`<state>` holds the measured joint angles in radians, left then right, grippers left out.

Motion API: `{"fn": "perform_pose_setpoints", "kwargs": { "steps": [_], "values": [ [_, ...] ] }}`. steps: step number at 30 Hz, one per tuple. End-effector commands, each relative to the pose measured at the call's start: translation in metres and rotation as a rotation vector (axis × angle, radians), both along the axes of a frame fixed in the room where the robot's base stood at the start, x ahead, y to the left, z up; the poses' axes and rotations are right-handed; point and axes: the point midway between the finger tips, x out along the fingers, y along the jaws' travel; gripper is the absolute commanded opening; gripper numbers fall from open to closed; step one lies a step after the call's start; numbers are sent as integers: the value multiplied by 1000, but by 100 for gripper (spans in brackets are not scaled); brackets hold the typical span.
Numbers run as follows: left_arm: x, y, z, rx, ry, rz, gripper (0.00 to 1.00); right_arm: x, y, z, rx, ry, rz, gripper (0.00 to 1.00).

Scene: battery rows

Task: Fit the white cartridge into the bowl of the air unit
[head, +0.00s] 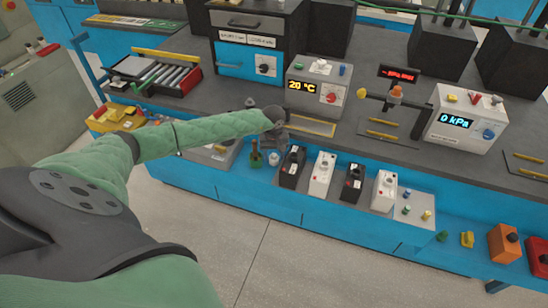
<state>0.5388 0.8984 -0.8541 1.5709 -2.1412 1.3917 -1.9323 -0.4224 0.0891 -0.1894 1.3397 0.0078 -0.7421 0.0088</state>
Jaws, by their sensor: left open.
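My left arm reaches in from the left. Its dark gripper (272,138) is at the bench's front edge, small and partly hidden by the wrist; it is open, with nothing visible in it. Just below it stand a small pale cylinder (274,159), which may be the white cartridge, and a green and brown piece (256,159). At the back right, a bracketed fitting with an orange part (396,94) and a yellow knob stands left of a white box (462,118) reading 0 kPa; this seems to be the air unit. I cannot make out its bowl. My right gripper is not in view.
Black and white devices (321,174) stand in a row on the lower blue shelf. A grey box reading 20 °C (316,92) stands behind the gripper. A rack of grey rollers (156,75) is at back left. The dark bench top (350,145) has some free room.

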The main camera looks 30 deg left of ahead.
Motion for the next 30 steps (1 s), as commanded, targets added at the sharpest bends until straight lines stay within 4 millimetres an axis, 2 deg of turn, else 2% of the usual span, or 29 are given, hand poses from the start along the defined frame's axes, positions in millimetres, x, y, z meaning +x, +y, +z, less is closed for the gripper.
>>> {"fn": "perform_pose_setpoints", "kwargs": {
  "steps": [11,16,18,29,30],
  "values": [
    [0,0,-7,0,0,0,48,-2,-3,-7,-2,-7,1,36],
    [0,0,-7,0,0,0,19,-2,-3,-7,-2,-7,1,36],
    [0,0,-7,1,-1,0,11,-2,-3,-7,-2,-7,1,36],
    [1,0,-1,1,-2,-1,11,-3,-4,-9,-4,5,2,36],
    [1,1,3,1,-3,-1,11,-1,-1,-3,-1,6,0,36]
  ]
}}
